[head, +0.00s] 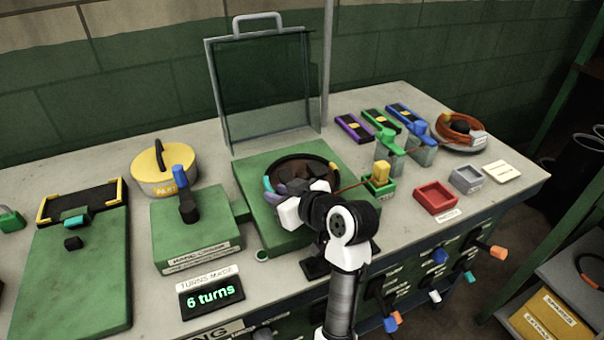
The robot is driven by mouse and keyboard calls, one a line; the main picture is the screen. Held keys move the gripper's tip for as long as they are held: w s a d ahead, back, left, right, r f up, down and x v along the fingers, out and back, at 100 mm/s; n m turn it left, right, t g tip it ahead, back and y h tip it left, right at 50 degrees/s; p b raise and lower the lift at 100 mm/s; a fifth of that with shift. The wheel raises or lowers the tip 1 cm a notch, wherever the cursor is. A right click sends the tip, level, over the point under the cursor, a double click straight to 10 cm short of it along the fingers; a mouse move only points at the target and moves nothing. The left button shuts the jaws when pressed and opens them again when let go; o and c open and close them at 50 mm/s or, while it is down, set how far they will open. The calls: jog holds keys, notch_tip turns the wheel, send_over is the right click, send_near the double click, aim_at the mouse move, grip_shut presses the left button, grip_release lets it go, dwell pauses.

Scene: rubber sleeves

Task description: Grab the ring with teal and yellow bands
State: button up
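A dark round ring (301,158) lies on the green machine base in the middle of the bench, below the raised clear cover. It shows a yellow patch (333,167) at its right edge and a blue-teal patch (267,183) at its left edge. I cannot tell for sure whether these are the teal and yellow bands. My gripper (297,187) is over the near side of this ring, with dark parts reaching into its middle. My wrist hides the ring's near edge. Whether the fingers are open or touch the ring is unclear.
The raised clear cover (262,90) stands behind the ring. A green block with a blue lever (184,195) is to the left, near a "6 turns" display (211,296). A small yellow block (380,174) and a red tray (435,197) are to the right.

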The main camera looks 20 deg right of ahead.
jog(key=shift+w+a+f, duration=0.1)
jog(key=shift+w+f, duration=0.1)
jog(key=shift+w, duration=0.1)
grip_shut()
jog(key=shift+r, duration=0.15)
